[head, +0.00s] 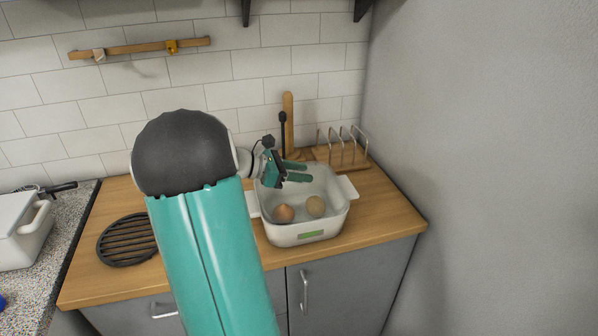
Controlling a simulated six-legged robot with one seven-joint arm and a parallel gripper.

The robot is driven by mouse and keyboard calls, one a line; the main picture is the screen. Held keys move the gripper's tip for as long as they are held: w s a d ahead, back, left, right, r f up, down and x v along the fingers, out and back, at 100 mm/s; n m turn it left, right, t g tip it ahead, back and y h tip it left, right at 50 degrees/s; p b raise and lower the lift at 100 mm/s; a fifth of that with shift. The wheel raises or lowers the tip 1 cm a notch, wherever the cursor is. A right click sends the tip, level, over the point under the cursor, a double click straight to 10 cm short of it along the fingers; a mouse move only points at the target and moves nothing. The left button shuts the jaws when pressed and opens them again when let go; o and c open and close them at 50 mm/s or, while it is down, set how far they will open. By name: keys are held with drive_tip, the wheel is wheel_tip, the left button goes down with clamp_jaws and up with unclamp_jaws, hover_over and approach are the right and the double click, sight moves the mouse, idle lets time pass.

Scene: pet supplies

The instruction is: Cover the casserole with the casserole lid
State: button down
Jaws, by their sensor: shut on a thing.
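The casserole (303,232) is a white, box-shaped dish with side handles and a green label. It stands on the wooden counter, with two round brownish items inside. My gripper (300,171) is over the back part of the casserole, its teal fingers pointing right. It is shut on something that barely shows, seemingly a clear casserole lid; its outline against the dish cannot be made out. I cannot tell whether the lid touches the rim. My arm hides part of the counter left of the casserole.
A black round trivet (127,240) lies left of my arm. A white container (25,230) stands at far left. A grey wall borders the right.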

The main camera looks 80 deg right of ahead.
drive_tip(key=shift+f, duration=0.4)
idle(1.1)
drive_tip(key=c, duration=0.8)
unclamp_jaws()
drive_tip(key=v, duration=1.4)
